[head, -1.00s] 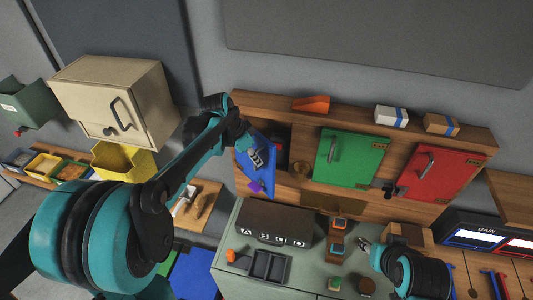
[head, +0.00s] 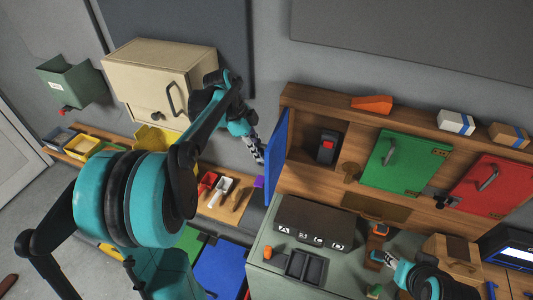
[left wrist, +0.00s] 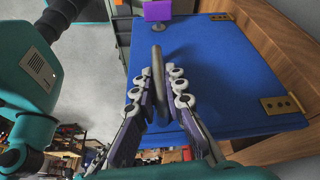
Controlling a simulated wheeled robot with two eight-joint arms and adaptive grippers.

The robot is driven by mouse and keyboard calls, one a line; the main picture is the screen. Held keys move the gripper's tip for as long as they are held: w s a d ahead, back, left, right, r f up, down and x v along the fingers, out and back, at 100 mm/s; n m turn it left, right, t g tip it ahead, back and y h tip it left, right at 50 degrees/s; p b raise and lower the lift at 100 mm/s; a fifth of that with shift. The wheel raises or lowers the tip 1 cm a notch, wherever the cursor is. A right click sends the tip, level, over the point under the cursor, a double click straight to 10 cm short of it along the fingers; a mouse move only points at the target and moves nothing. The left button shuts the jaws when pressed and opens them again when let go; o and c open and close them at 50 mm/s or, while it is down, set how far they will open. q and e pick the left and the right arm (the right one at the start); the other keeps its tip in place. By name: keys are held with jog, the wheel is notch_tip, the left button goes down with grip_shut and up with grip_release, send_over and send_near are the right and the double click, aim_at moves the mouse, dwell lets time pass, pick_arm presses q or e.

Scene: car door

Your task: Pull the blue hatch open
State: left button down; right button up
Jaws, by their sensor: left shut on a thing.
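The blue hatch (head: 277,150) stands swung out from the left end of the wooden cabinet and shows nearly edge-on in the head view. Its compartment (head: 322,168) is exposed, with a dark object bearing a red patch (head: 327,147) inside. In the left wrist view the hatch's blue face (left wrist: 225,75) fills the middle, with two brass hinges at right. My left gripper (head: 259,152) is at the hatch's outer face, its fingers (left wrist: 162,97) shut around the grey bar handle (left wrist: 157,65). My right gripper (head: 389,260) is low over the worktop; its jaws are unclear.
A purple block (head: 259,182) is at the hatch's edge. Green (head: 405,162) and red (head: 490,186) doors are closed to the right. A beige cabinet (head: 160,75) hangs at left. A shelf (head: 222,205) with tools lies below my left arm.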

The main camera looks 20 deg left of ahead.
pick_arm(q)
jog(key=shift+w+a, duration=0.15)
jog(key=shift+a, duration=0.6)
jog(key=shift+w+a, duration=0.1)
jog(key=shift+a, duration=0.65)
jog(key=c, duration=1.6)
grip_release()
jog(key=shift+o, duration=0.2)
jog(key=shift+r, duration=0.1)
jog(key=v, duration=1.2)
jog(key=shift+s, duration=0.1)
